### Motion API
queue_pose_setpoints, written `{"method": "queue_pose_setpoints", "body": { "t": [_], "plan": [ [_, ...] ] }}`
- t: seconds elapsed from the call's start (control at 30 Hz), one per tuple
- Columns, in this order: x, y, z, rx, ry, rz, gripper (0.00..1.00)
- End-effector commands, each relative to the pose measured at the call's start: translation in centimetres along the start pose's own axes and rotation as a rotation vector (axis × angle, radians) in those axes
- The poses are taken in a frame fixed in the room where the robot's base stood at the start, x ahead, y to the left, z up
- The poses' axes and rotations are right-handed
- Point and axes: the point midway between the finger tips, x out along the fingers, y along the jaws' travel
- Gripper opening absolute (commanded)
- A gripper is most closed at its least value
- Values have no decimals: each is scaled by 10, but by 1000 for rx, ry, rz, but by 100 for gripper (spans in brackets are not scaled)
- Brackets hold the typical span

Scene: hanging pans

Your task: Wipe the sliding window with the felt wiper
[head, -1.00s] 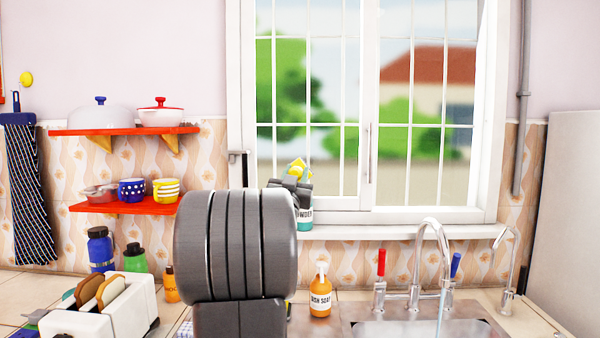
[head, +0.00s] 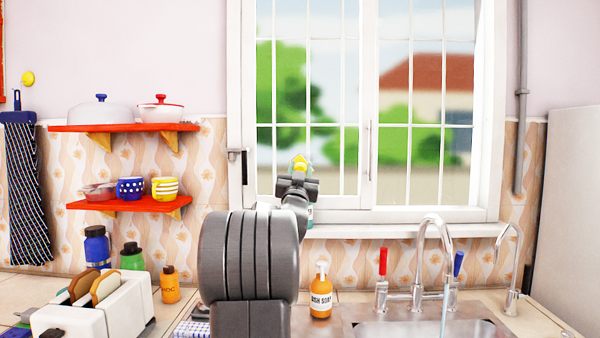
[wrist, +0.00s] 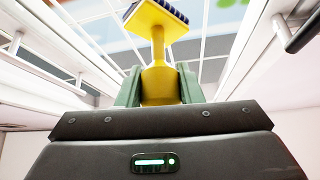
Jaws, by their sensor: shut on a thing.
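The sliding window (head: 414,160) has white frames and a grid of bars, and fills the upper middle of the head view. The felt wiper shows as a small yellow shape (head: 299,163) in front of the left pane. In the wrist view the yellow wiper (wrist: 158,60) has a handle and a flat head with a dark pad, pointing up toward the window bars. My gripper (wrist: 158,88) is shut on the wiper's handle, with a green-grey finger on each side. I cannot tell whether the pad touches the glass.
A white sill (head: 400,230) runs under the window, with a container largely hidden behind my arm. Below are a dish soap bottle (head: 320,291), tall faucet (head: 432,250) and sink. Red shelves (head: 125,128) with pots and cups hang left, above a toaster (head: 95,310).

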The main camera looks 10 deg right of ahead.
Motion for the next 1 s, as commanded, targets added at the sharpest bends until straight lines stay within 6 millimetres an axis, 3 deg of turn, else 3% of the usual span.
{"method": "queue_pose_setpoints", "body": {
  "t": [1.0],
  "plan": [
    [13, 0, 8, 0, 0, 0, 10]
  ]
}}
